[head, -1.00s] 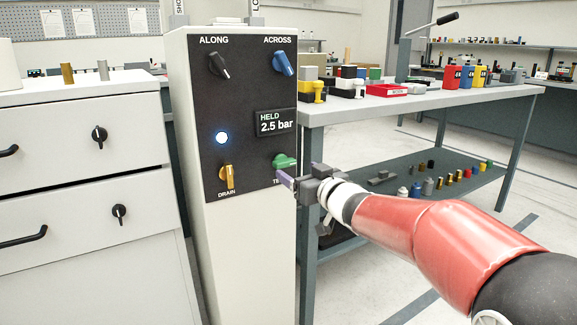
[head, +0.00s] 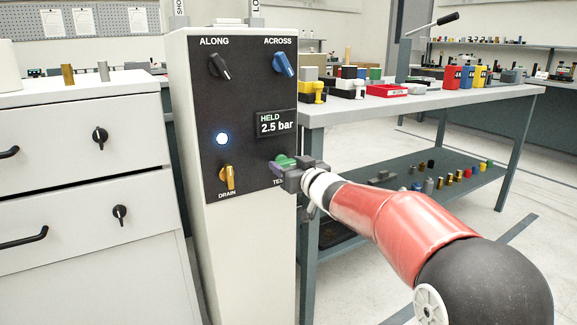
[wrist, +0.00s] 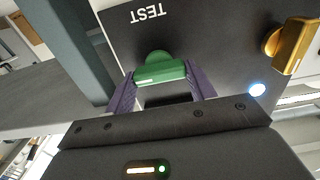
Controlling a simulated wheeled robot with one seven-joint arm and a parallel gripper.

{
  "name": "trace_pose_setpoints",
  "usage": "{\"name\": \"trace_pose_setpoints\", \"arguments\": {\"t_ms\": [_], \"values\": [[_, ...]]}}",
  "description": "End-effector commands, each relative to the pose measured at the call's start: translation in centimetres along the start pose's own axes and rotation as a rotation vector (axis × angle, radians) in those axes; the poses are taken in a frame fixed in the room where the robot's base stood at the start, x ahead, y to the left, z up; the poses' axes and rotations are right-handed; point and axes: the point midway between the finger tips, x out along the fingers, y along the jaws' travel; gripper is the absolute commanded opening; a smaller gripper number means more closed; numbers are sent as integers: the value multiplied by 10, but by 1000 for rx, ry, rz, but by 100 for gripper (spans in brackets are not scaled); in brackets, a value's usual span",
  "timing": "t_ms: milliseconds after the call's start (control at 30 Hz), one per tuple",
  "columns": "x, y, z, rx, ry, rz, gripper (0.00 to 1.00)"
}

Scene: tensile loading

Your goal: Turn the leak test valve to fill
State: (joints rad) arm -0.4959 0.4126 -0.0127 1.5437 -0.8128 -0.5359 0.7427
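The leak test valve is a green handle (head: 284,160) over the partly covered TEST label, low on the right of the dark panel (head: 240,100). In the wrist view the green handle (wrist: 160,71) lies crosswise between the purple fingers of my gripper (wrist: 161,80). The fingers are spread, one beside each end of the handle; I cannot tell whether they touch it. In the head view my gripper (head: 280,168) is at the panel and hides the handle's lower part. The display (head: 276,123) reads HELD 2.5 bar. No fill mark is legible.
A yellow DRAIN handle (head: 227,178) is left of the valve, under a lit blue-white lamp (head: 222,139). A black ALONG knob (head: 219,66) and a blue ACROSS knob (head: 284,64) are above. A workbench (head: 420,100) stands close on the right, drawers (head: 80,130) on the left.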

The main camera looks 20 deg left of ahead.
Motion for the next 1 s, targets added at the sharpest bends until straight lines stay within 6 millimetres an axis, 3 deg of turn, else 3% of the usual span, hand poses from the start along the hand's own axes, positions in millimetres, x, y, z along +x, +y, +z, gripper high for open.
{"name": "trace_pose_setpoints", "arguments": {"t_ms": [100, 467, 1000], "values": [[0, 0, 0, 0, 0, 0, 32], [0, 0, 1, -68, 0, 0, 32], [0, -2, 3, -518, 1, 1, 32]]}}
